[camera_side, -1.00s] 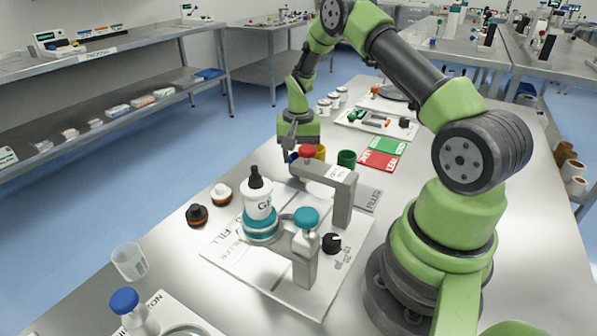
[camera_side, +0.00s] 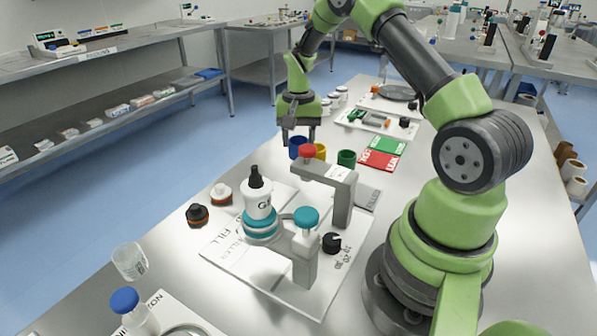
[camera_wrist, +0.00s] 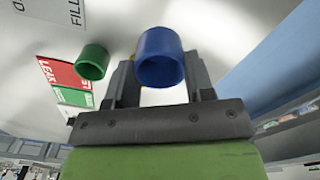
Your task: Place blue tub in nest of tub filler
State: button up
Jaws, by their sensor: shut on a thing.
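The blue tub (camera_side: 296,152) is between the fingers of my gripper (camera_side: 298,141), which is shut on it. In the wrist view the blue tub (camera_wrist: 160,57) sits between the two dark fingers, its open mouth facing the camera. The filler board (camera_side: 245,262) carries this grey bracket (camera_side: 342,200), a teal-capped post (camera_side: 306,217) and a white bottle with a black tip (camera_side: 258,204). I cannot make out the nest clearly; the bracket hides part of the board.
A yellow tub (camera_side: 319,151) and a green tub (camera_side: 346,158) stand close to the blue tub. Green and red cards (camera_side: 376,160) lie to their right. White and black jars (camera_side: 197,214) stand left of the board, with a clear cup (camera_side: 130,261) at the near left.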

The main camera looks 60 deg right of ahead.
notch_tip(320, 180, up, 17)
jog(key=s+a+m, duration=0.4)
jog(key=a+m, duration=0.1)
jog(key=a, duration=0.4)
jog(key=s+a+m, duration=0.4)
jog(key=a+m, duration=0.1)
jog(key=a, duration=0.4)
jog(key=shift+w+d+f, duration=0.1)
jog(key=shift+f, duration=10.45)
jog(key=shift+f, duration=0.15)
jog(key=o, duration=0.9)
